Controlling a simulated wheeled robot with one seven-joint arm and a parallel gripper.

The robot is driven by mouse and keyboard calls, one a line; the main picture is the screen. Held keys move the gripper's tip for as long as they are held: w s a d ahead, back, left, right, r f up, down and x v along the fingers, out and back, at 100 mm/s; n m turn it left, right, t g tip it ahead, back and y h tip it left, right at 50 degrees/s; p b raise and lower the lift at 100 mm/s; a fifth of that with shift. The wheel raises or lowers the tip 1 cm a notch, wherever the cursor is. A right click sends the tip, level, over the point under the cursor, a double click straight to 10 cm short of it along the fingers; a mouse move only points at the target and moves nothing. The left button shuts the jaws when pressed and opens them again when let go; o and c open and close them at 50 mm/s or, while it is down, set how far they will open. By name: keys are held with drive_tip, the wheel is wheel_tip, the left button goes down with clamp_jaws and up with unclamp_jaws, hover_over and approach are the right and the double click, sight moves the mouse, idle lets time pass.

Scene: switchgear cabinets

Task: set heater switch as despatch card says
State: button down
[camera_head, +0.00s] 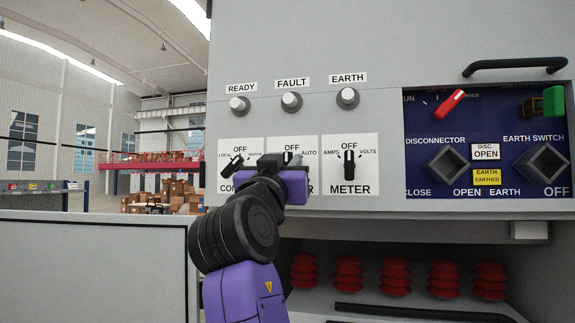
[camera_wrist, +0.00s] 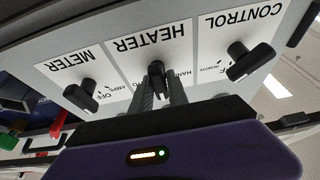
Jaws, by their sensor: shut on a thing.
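The heater switch is a black knob on a white HEATER plate, with OFF at the top and AUTO at the right in the head view. Its knob (camera_wrist: 156,69) shows between the fingers in the wrist view, which is upside down; HAND is legible there. My gripper (camera_wrist: 158,88) is shut on this knob. In the head view my gripper (camera_head: 283,172) covers most of the plate and knob, so I cannot tell which mark the knob points at. No despatch card is recognisable in either view.
The CONTROL switch (camera_head: 232,166) is left of the heater switch, tilted. The METER switch (camera_head: 349,163) is at right, upright. READY, FAULT and EARTH lamps (camera_head: 291,102) sit above. Further right is a blue panel (camera_head: 450,118) with disconnector and earth switch sockets. A black handle bar (camera_head: 515,66) juts out above it.

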drive_tip(key=shift+f, duration=0.1)
drive_tip(key=shift+f+m+h+b, duration=0.15)
drive_tip(key=shift+m+h+b, duration=0.45)
drive_tip(key=shift+m+b, duration=0.4)
drive_tip(key=m+g+h+b, duration=0.1)
drive_tip(key=m+b, duration=0.1)
drive_tip(key=m, duration=0.1)
drive_tip(key=m+h, duration=0.1)
drive_tip(key=m+g+b, duration=0.1)
drive_tip(key=m, duration=0.1)
drive_tip(key=shift+d+r+m+h, duration=0.1)
drive_tip(key=shift+r+m+h, duration=0.1)
drive_tip(key=shift+m+h, duration=0.15)
drive_tip(key=shift+m+g+h, duration=0.65)
drive_tip(key=shift+m+g, duration=0.15)
drive_tip(key=shift+m, duration=1.05)
drive_tip(key=shift+d, duration=0.1)
drive_tip(key=c, duration=1.4)
unclamp_jaws()
drive_tip(key=shift+o, duration=0.2)
